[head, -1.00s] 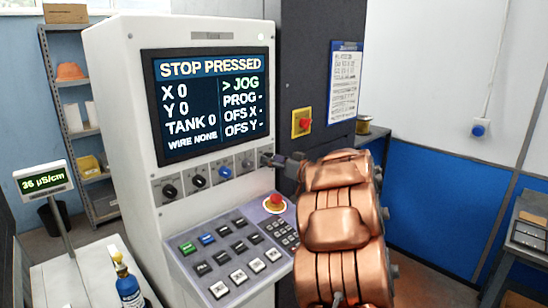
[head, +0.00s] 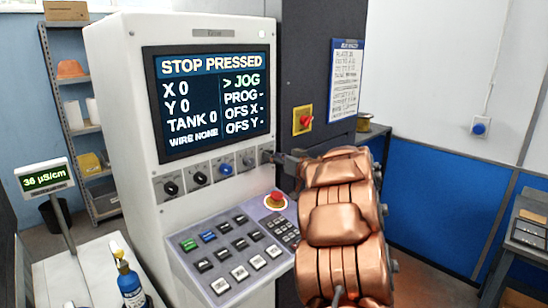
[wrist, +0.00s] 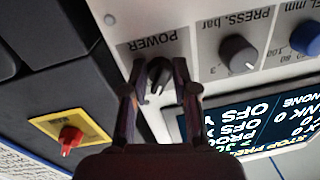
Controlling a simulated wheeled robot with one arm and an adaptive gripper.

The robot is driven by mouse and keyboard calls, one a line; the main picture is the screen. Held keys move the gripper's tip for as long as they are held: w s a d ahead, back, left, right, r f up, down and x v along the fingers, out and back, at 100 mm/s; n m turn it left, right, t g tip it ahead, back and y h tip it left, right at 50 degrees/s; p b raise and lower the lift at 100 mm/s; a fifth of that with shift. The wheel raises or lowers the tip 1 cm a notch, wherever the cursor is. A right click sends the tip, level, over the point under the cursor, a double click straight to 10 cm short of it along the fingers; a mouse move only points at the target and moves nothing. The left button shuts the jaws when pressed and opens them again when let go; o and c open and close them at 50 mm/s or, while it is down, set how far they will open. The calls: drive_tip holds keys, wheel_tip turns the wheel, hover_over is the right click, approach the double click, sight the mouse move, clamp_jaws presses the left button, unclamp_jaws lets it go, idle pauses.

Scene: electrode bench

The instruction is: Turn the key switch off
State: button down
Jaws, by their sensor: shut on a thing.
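The key switch (wrist: 159,74) is a dark round knob with a narrow grip, under the label POWER in the wrist view, which shows the panel upside down. My gripper (wrist: 159,66) has one finger on each side of it and is shut on it. In the head view my gripper (head: 275,156) reaches the right end of the knob row, and its fingers and my copper-coloured arm cover most of the switch there. The control screen (head: 212,103) is lit and reads STOP PRESSED.
A pressure knob (wrist: 238,55) and a blue knob (wrist: 306,38) sit beside the switch. A red stop button (head: 275,201) and a keypad (head: 232,252) lie below. A red rotary switch on a yellow plate (head: 303,121) is on the dark cabinet.

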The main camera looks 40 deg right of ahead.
drive_tip(key=n+b, duration=0.6)
drive_tip(key=n, duration=0.2)
drive_tip(key=n+h+b, duration=0.1)
drive_tip(key=n+b, duration=0.5)
drive_tip(key=n, duration=0.3)
drive_tip(key=shift+r+g, duration=0.2)
drive_tip(key=shift+g, duration=0.2)
drive_tip(key=shift+r, duration=0.15)
idle(0.5)
drive_tip(key=c, duration=0.9)
unclamp_jaws()
drive_tip(key=shift+s, duration=0.2)
drive_tip(key=s, duration=1.1)
drive_tip(key=shift+s+r, duration=0.3)
drive_tip(key=shift+s, duration=0.05)
drive_tip(key=shift+a, duration=0.1)
